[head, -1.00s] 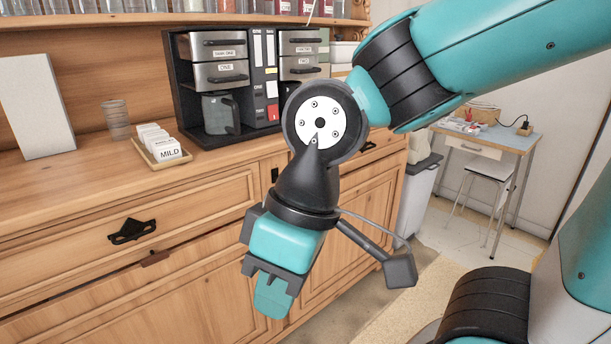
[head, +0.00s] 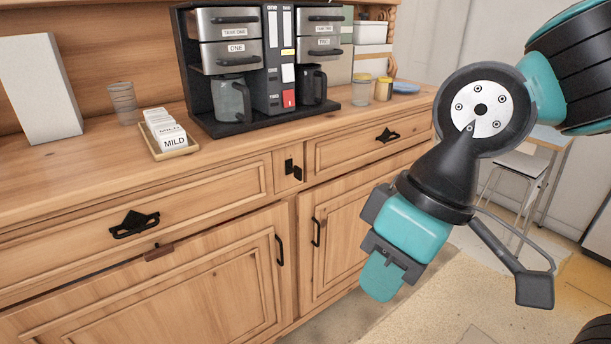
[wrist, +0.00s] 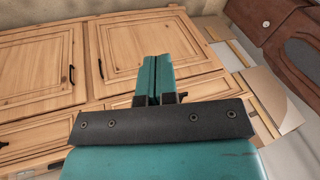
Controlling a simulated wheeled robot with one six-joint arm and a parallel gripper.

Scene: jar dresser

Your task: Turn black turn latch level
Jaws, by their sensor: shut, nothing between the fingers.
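The black turn latch (head: 293,170) is on the narrow wooden panel between the two drawers of the dresser, just under the counter edge. It is small in the head view; its bar looks closer to upright than level, though its exact angle is hard to tell. My gripper (head: 382,282) is to the right of the latch and lower in the picture, in front of the right cabinet door and apart from it. Its teal fingers, also in the wrist view (wrist: 157,72), are shut together with nothing between them. I cannot make out the latch in the wrist view.
A brown wooden catch (head: 158,252) sits below the left drawer's black pull (head: 134,224). Black door handles (head: 279,250) stick out below the latch. A coffee machine (head: 226,60) and a tray of MILD packets (head: 170,150) stand on the counter. The floor before the dresser looks clear.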

